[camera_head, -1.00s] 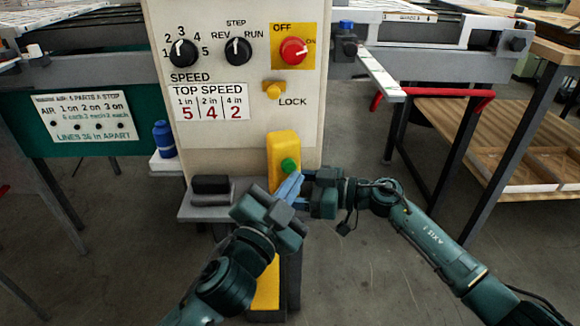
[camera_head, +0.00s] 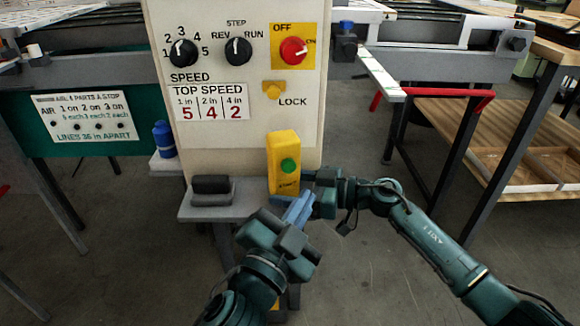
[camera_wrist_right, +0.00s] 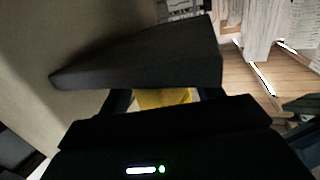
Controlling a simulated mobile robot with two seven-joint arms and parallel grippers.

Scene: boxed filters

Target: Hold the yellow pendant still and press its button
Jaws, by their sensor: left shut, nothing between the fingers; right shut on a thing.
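The yellow pendant (camera_head: 283,145) is upright in front of the control panel in the head view, its round green button (camera_head: 289,165) facing me and uncovered. My right gripper (camera_head: 304,182) comes in from the right and is shut on the pendant near its lower right side. In the right wrist view a strip of the yellow pendant (camera_wrist_right: 163,98) shows between the dark fingers; the rest is hidden. My left gripper (camera_head: 300,204) is shut and empty, its blue fingertips just below and right of the pendant. Whether those fingertips touch the right gripper I cannot tell.
The control panel (camera_head: 225,135) with knobs and a red switch (camera_head: 293,50) stands behind the pendant. A grey shelf (camera_head: 205,213) holds dark blocks (camera_head: 211,185) to the left. A blue bottle (camera_head: 164,139) stands farther left. A wooden table (camera_head: 520,150) is at right.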

